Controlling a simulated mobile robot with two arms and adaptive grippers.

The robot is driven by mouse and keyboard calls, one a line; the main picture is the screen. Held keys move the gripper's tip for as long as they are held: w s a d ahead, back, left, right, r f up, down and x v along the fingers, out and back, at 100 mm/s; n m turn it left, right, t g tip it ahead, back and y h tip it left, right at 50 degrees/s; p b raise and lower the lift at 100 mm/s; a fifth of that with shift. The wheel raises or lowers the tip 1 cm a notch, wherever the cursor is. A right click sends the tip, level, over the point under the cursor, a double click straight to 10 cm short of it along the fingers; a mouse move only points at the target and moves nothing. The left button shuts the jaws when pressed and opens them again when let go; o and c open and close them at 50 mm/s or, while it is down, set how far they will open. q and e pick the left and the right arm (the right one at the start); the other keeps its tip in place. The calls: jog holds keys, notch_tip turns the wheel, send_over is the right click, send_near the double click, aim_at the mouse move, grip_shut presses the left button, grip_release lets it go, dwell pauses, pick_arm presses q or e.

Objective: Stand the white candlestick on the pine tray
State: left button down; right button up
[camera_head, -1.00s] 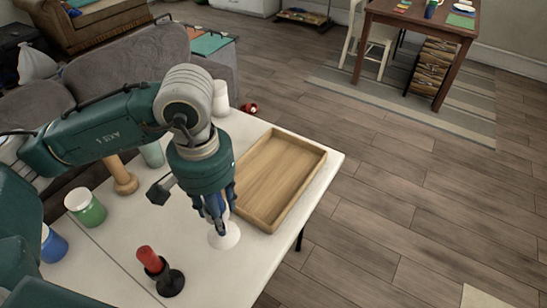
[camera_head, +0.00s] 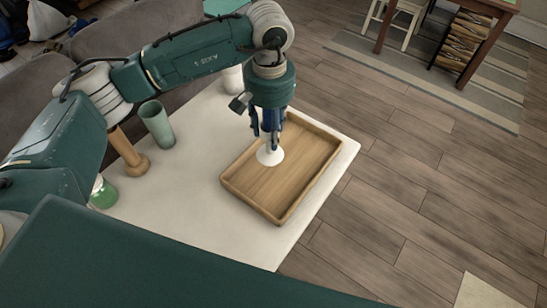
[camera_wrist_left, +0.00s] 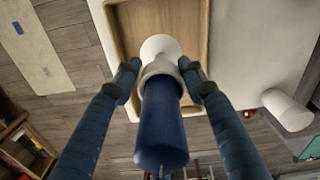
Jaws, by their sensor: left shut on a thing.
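The white candlestick (camera_head: 270,156) holds a dark blue candle and is upright, its round base over the left part of the pine tray (camera_head: 310,185). I cannot tell whether the base touches the tray floor. My left gripper (camera_head: 268,140) points down and is shut on the candlestick. In the left wrist view the fingertips (camera_wrist_left: 160,75) flank the white holder (camera_wrist_left: 160,48), and the blue candle (camera_wrist_left: 163,125) rises toward the camera. The tray (camera_wrist_left: 197,40) shows behind the base. My right gripper is out of view.
The white table (camera_head: 190,205) bears a grey-green cup (camera_head: 157,125), a wooden piece (camera_head: 128,153), a green jar (camera_head: 103,195) and a white cylinder (camera_head: 233,79), all left of the tray. The rest of the tray is empty. Wooden floor lies beyond the table's right edge.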

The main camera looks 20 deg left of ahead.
aim_at(271, 154)
pick_arm(q)
notch_tip(271, 154, down, 9)
jog(key=shift+r+p, duration=0.15)
jog(key=shift+p, duration=0.9)
jog(key=shift+f, duration=0.6)
notch_tip(271, 154, down, 4)
jog(key=shift+r+p, duration=0.1)
jog(key=shift+p, duration=0.35)
jog(key=c, duration=1.5)
grip_release()
jog(key=o, duration=0.5)
